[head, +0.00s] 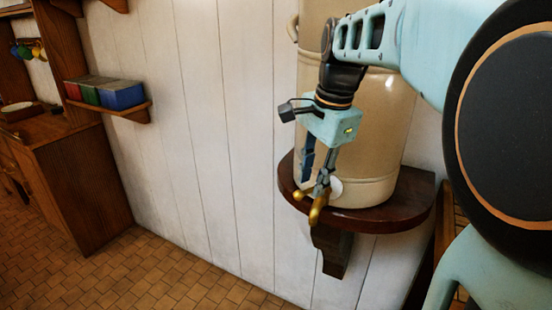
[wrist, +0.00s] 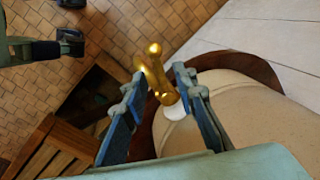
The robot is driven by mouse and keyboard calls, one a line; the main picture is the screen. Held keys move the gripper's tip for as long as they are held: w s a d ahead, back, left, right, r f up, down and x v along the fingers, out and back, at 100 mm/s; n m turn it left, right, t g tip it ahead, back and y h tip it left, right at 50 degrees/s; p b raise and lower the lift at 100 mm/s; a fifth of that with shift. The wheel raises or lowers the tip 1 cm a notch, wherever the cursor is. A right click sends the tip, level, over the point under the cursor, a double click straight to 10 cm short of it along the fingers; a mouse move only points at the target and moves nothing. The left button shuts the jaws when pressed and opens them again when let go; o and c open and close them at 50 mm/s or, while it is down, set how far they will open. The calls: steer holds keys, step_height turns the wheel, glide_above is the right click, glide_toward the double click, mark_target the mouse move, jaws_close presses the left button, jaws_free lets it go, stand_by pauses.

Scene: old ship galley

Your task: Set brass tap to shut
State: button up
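The brass tap (head: 318,208) sits low on the front of a tan crock (head: 368,130), with a pale round disc (head: 335,188) behind it. In the wrist view the tap (wrist: 158,80) shows a ball-ended brass lever and a short body. My gripper (head: 318,178) points down at the tap from above. In the wrist view my gripper (wrist: 159,76) is open, with one finger on each side of the tap. I cannot tell whether either finger touches it. The head view partly hides the tap's upper part behind the fingers.
The crock stands on a dark wooden wall shelf (head: 400,215) with a bracket below. A small shelf (head: 135,110) with coloured boxes (head: 122,95) and a wooden cabinet (head: 75,185) are at left. The tiled floor (head: 150,275) between is clear.

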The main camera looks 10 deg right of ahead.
steer(key=shift+f, duration=0.45)
steer(key=shift+c, duration=0.2)
jaws_close()
steer(key=c, duration=0.6)
jaws_free()
steer(key=o, duration=0.6)
steer(key=shift+f, duration=0.1)
steer(key=shift+o, duration=0.2)
step_height(320, 180, up, 12)
steer(key=s+p, duration=0.2)
steer(key=p, duration=0.8)
steer(key=shift+d+r, duration=0.2)
steer(key=shift+d, duration=0.25)
